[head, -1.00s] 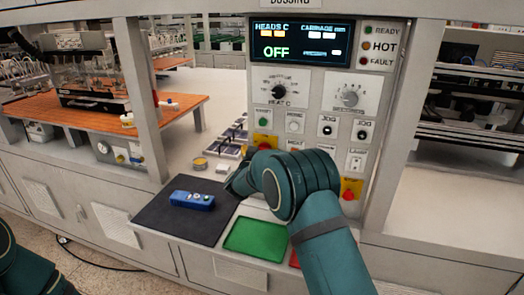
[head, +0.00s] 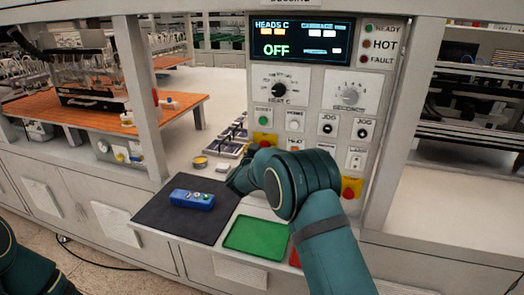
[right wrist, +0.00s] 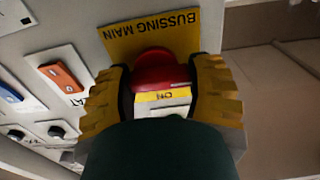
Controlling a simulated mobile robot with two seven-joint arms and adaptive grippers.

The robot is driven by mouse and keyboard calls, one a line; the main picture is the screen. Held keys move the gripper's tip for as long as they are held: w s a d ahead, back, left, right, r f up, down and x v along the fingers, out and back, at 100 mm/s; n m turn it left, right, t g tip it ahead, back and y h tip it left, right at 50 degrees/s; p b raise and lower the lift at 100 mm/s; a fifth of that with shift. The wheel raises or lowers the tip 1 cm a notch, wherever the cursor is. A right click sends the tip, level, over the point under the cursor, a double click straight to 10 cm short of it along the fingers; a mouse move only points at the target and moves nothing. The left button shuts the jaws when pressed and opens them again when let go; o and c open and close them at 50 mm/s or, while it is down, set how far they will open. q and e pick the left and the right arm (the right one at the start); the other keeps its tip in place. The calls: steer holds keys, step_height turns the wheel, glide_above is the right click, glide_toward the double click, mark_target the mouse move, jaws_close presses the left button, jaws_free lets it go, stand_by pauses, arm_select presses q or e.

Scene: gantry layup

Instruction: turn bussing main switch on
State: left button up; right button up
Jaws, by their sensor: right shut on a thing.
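The bussing main switch is a red knob (right wrist: 155,70) on a yellow plate lettered BUSSING MAIN (right wrist: 150,32), upside down in the right wrist view. My right gripper (right wrist: 163,82) has its yellow fingers on either side of the knob, shut on it. A small yellow ON tag (right wrist: 166,96) shows just below the knob. The panel display (head: 302,40) reads OFF. Only a piece of my left arm shows at the lower left; its gripper is out of view.
An orange rocker (right wrist: 62,77) sits beside the plate. Another yellow plate with a red button (head: 348,195) is to the right of my wrist. A blue device (head: 192,198) lies on a dark mat (head: 160,222). A green tray (head: 257,237) is on the ledge.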

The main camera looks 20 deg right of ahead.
steer(key=shift+f+m+b, duration=0.15)
steer(key=shift+m+b, duration=0.35)
steer(key=shift+b, duration=0.1)
steer(key=m+b, duration=0.7)
steer(key=b, duration=0.1)
steer(key=shift+s+m, duration=0.1)
steer(key=shift+m, duration=0.3)
steer(key=m+b, duration=0.3)
steer(key=b, duration=0.1)
steer(key=shift+d+m, duration=0.1)
steer(key=shift+m, duration=0.2)
steer(key=shift+m+b, duration=0.7)
steer(key=shift+m, duration=0.5)
arm_select(q)
step_height(320, 180, down, 16)
steer(key=s, duration=0.1)
steer(key=shift+d+b, duration=0.15)
steer(key=shift+b, duration=0.2)
arm_select(e)
steer(key=shift+m, duration=1.5)
steer(key=o, duration=1.2)
steer(key=shift+s+r, duration=0.1)
steer(key=shift+r, duration=0.1)
